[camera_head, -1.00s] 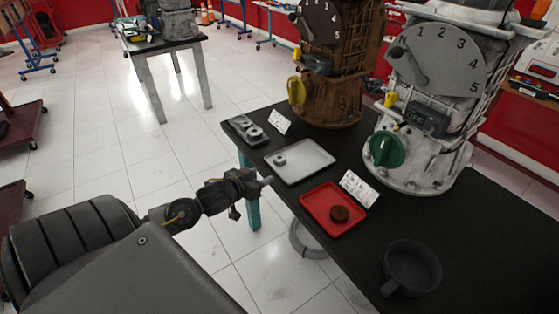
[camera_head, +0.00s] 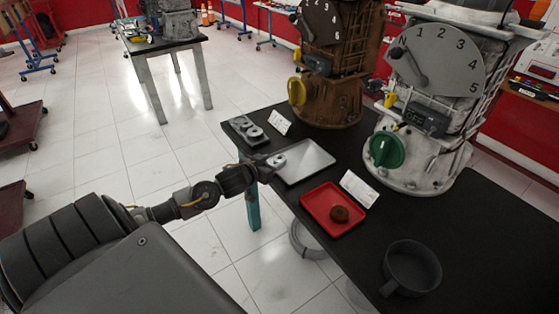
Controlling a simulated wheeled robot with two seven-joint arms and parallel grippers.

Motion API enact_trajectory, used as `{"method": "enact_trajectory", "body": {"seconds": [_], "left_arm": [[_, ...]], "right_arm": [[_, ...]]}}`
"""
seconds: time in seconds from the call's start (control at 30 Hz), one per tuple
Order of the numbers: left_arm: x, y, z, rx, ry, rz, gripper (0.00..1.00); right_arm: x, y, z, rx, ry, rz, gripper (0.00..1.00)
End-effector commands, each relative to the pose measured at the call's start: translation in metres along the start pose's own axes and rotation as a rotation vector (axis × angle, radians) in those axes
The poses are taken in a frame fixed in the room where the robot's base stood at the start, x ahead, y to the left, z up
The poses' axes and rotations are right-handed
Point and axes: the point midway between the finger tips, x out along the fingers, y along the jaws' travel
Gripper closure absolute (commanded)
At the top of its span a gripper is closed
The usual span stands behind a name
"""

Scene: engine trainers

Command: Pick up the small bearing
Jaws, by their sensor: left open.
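A small light-grey ring-shaped bearing (camera_head: 279,160) lies in the left part of the grey tray (camera_head: 312,157) on the black table. My left gripper (camera_head: 266,164) is open at the tray's left edge, with its fingertips close to the bearing's left side. I cannot tell whether they touch it. My right gripper is out of view.
A dark holder with round metal parts (camera_head: 247,133) sits behind the grey tray. White cards stand by the trays. A brown engine (camera_head: 335,108) and a grey engine (camera_head: 425,150) rise behind. A dark cup (camera_head: 411,268) stands at front right.

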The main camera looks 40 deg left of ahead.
Motion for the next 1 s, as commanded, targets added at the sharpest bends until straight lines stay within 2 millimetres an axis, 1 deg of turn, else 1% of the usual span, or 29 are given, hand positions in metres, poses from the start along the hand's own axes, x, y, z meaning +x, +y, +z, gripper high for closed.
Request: {"method": "enact_trajectory", "body": {"seconds": [0.03, 0.1, 0.23, 0.33, 0.53, 0.57, 0.7, 0.8, 1.0], "left_arm": [[0.009, 0.001, -0.001, -0.001, 0.002, -0.001, 0.52], [0.020, 0.002, -0.001, -0.002, 0.002, 0.000, 0.52], [0.035, 0.001, 0.000, -0.001, 0.002, 0.000, 0.52], [0.039, 0.001, 0.001, 0.000, 0.000, 0.000, 0.52], [0.040, 0.001, 0.001, 0.000, 0.000, 0.001, 0.52], [0.040, 0.001, 0.001, 0.000, 0.000, 0.001, 0.55], [0.039, 0.001, 0.001, 0.000, 0.000, 0.001, 0.73], [0.039, 0.001, 0.001, -0.001, 0.001, 0.001, 0.84], [0.039, 0.001, 0.000, -0.001, 0.001, 0.001, 0.85]], "right_arm": [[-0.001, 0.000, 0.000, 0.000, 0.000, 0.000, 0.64], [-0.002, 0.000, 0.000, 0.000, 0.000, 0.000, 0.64], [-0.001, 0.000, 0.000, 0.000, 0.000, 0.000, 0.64], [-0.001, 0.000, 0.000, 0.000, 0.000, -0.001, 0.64], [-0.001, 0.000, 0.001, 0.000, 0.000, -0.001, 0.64], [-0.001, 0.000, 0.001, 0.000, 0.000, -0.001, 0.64], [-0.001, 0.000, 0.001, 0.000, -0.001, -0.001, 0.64], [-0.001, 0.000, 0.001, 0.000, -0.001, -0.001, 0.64], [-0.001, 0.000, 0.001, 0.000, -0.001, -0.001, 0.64]]}}
